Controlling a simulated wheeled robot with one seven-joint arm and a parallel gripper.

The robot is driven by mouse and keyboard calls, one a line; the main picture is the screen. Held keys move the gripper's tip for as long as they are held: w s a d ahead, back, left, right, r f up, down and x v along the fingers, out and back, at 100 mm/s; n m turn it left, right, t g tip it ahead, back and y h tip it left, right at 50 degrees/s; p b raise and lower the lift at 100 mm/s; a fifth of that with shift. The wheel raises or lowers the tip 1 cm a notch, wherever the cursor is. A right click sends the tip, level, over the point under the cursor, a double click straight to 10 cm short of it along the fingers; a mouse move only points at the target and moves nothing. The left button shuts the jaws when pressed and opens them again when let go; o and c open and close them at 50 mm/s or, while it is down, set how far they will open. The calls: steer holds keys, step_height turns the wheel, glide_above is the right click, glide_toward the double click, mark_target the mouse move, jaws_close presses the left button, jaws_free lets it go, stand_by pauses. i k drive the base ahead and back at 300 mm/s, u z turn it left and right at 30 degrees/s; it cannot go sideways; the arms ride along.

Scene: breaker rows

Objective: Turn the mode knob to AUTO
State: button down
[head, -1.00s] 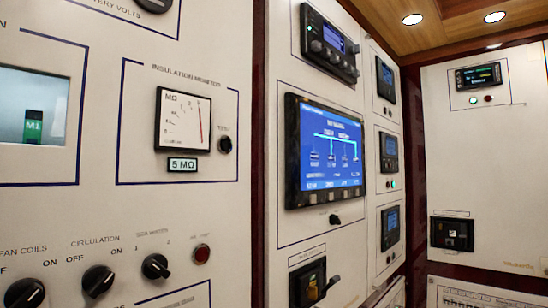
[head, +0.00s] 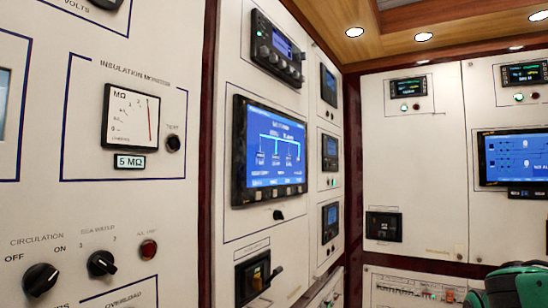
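No knob in the head view bears a readable MODE or AUTO label, so I cannot tell which one is the mode knob. A black knob under CIRCULATION (head: 41,280) sits at the lower left, between OFF and ON. A second black knob under SEA WATER (head: 102,263) is to its right. A small black knob (head: 278,215) is below the large blue screen. A black switch with a side handle (head: 252,278) is lower on that panel. My gripper is not in view.
The large blue screen (head: 269,151) is on the angled middle panel. An insulation meter (head: 131,118) is on the left panel. Another blue screen (head: 515,159) is on the far right wall. A green and black object (head: 518,286), not clearly identifiable, is at the lower right.

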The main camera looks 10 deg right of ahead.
mark_target(279, 215)
steer(key=z, duration=1.5)
steer(key=i, duration=0.75)
steer(key=u, duration=0.75)
